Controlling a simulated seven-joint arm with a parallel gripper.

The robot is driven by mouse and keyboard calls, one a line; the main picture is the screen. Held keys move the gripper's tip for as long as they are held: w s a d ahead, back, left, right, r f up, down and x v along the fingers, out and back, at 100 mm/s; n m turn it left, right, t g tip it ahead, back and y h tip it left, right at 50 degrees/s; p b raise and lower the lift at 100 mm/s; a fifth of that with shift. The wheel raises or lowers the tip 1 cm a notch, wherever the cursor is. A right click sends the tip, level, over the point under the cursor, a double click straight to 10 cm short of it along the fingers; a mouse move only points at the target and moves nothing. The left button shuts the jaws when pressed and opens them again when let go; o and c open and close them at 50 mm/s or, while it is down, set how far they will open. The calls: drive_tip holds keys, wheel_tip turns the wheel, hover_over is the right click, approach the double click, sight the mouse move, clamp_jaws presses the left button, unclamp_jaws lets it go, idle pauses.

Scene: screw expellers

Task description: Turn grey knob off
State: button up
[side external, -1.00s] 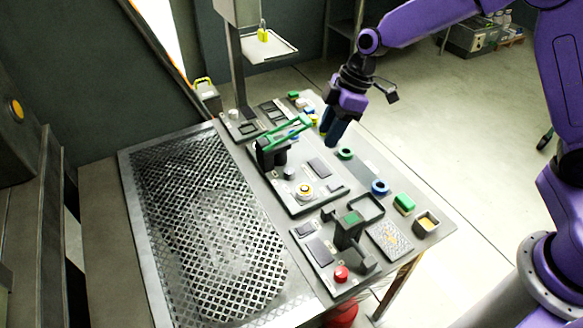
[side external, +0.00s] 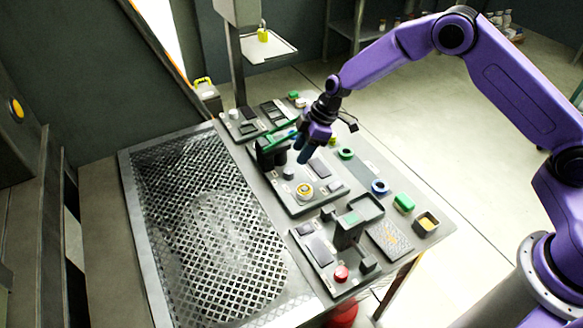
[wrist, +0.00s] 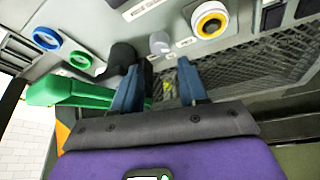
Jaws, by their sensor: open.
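I see no contact with the knob. Which way the knob is turned is too small to tell.
A green lever (side external: 279,138) on a black mount stands close left of my gripper; it also shows in the wrist view (wrist: 70,93). A blue ring (side external: 380,187) and a green ring (side external: 346,153) lie to the right. A red button (side external: 341,272) is on the front panel.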

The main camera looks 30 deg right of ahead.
sight(290, 171)
drive_tip(key=x, duration=0.7)
drive_tip(key=shift+f, duration=0.3)
drive_tip(key=c, duration=0.8)
